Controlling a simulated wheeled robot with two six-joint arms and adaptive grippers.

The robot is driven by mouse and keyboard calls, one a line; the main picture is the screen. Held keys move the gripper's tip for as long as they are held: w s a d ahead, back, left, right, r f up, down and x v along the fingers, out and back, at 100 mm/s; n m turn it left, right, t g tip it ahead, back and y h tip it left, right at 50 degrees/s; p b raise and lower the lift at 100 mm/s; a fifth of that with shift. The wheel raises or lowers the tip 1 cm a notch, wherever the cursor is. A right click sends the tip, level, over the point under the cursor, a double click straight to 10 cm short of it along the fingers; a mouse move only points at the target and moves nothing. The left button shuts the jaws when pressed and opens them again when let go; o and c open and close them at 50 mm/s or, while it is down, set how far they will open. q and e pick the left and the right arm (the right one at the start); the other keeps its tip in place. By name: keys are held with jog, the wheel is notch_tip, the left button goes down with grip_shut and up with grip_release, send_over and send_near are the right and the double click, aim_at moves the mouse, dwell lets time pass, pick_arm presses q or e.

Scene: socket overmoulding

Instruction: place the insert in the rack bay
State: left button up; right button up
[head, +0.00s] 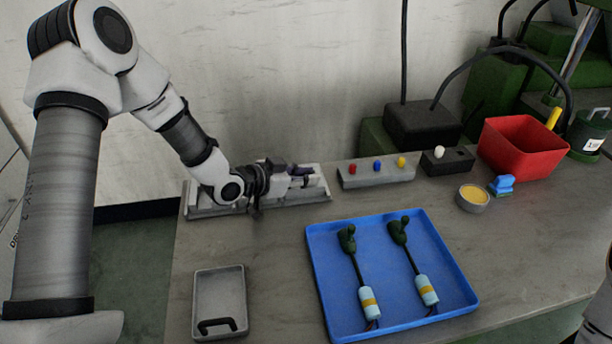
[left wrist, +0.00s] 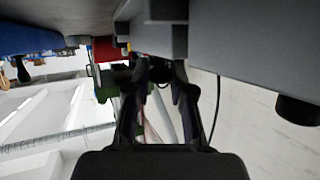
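A long grey rack (head: 203,211) lies along the back left of the bench, by the wall. My left gripper (head: 298,176) is low over the rack, pointing right along it. Pale and dark parts at the rack's right half are partly hidden by the gripper, and I cannot pick out the insert or a bay there. In the left wrist view my fingers (left wrist: 160,72) reach forward with a small dark shape between their tips; I cannot tell whether it is the insert or whether they grip it. My right gripper is not in view.
A blue tray (head: 465,290) holds two dark cable pieces with pale blue sleeves. A small grey tray (head: 219,285) lies front left. A block with coloured knobs (head: 376,175) stands right of the rack. A red bin (head: 520,148) and tan-filled dish (head: 472,198) are farther right.

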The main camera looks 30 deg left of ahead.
pick_arm(q)
jog(key=shift+o, duration=1.3)
jog(key=shift+r, duration=0.25)
jog(key=p+v, duration=0.1)
jog(key=v, duration=0.5)
jog(key=shift+s+a+r, duration=0.1)
jog(key=shift+s+r, duration=0.1)
jog(key=p+v, duration=0.4)
jog(key=v, duration=0.1)
jog(key=shift+s+f, duration=0.15)
jog(key=shift+s, duration=0.1)
